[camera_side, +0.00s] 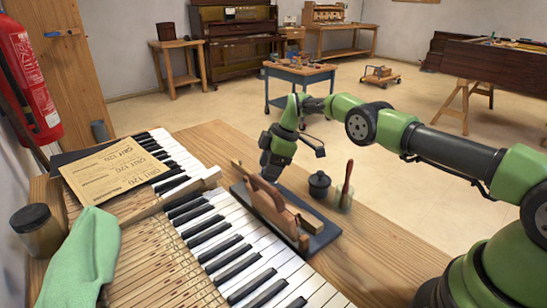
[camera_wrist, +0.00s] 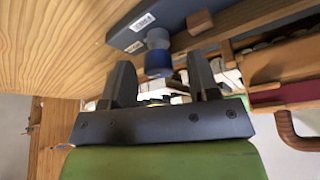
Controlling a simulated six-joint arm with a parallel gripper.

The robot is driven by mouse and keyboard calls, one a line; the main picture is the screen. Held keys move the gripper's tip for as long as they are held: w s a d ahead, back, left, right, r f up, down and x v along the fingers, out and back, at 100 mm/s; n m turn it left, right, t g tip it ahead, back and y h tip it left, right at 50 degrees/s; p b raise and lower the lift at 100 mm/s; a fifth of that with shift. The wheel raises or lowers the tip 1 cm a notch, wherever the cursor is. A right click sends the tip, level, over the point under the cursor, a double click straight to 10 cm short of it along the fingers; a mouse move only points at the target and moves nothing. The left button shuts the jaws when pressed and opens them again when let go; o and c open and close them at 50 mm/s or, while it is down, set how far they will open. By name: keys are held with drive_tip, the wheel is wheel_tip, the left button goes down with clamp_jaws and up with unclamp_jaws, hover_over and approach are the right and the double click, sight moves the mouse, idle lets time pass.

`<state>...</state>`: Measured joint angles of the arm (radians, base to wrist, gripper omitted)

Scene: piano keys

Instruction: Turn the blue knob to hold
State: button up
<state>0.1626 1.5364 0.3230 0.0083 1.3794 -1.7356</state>
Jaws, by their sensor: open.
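The blue knob (camera_wrist: 157,61) shows in the wrist view, with a grey round part above it beside a dark grey board (camera_wrist: 165,18). My gripper (camera_wrist: 161,64) is open, with one dark finger to each side of the knob in that view. There is a visible gap between the knob and each finger. In the side view my gripper (camera_side: 271,172) points down beside the wooden key-action model (camera_side: 268,205) on its dark base (camera_side: 322,236). I cannot make out the knob there. No "hold" mark is readable, so I cannot tell the knob's setting.
A row of piano keys (camera_side: 235,245) runs along the bench front. A black lidded pot (camera_side: 319,184) and a red-handled tool (camera_side: 347,178) in a jar stand right of the model. Sandpaper sheets (camera_side: 115,170) and a green cloth (camera_side: 82,258) lie left.

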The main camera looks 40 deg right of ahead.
drive_tip(key=v, duration=0.9)
drive_tip(key=shift+r, duration=0.35)
drive_tip(key=shift+s+d, duration=0.1)
drive_tip(key=a+f+m, duration=0.1)
drive_tip(key=f, duration=0.2)
drive_tip(key=w+a+f+m+t, duration=0.1)
drive_tip(key=f+m, duration=0.1)
drive_tip(key=f, duration=0.1)
drive_tip(key=a+f+m+h, duration=0.1)
drive_tip(key=f, duration=0.2)
drive_tip(key=shift+w+a, duration=0.1)
drive_tip(key=shift+w, duration=0.3)
